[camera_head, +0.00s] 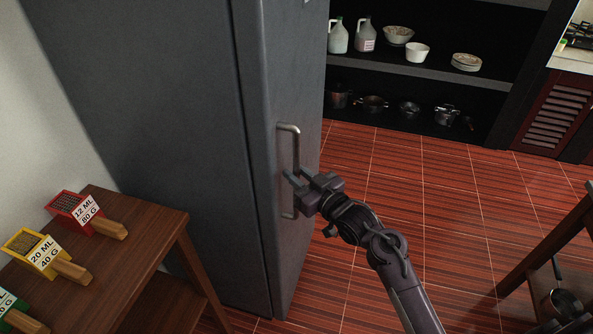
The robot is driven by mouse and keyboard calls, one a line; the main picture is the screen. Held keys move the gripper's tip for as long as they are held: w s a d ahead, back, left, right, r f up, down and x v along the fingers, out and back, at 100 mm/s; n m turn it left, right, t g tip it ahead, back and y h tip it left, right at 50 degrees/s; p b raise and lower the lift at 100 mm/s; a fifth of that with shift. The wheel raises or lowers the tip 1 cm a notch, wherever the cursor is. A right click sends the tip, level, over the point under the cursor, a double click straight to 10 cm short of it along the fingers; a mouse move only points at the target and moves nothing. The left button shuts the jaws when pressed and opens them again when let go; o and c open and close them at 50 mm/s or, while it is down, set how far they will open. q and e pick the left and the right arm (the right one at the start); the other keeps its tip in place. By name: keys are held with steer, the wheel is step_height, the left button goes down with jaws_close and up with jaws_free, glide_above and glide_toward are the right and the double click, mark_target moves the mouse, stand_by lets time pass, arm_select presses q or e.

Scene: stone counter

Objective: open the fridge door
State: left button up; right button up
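The tall grey fridge (170,110) stands left of centre. Its door (284,80) is at the right side of the body and looks closed, with a thin dark seam between them. A vertical metal bar handle (295,145) is on the door. My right gripper (293,180) is at the handle's middle, its fingers reaching toward the bar from the right. Whether the fingers are shut around the bar or only beside it cannot be told, as the gripper covers part of the handle. My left gripper is out of view.
A wooden table (145,225) with red, yellow and green boxes stands at the left, close to the fridge. Dark shelves (440,78) with jugs, bowls and pots are at the back. Red tiled floor (430,200) lies free right of the fridge. Another wooden stand (545,245) is at the right edge.

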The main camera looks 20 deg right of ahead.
steer(key=shift+w, duration=0.2)
steer(key=shift+c, duration=0.4)
jaws_close()
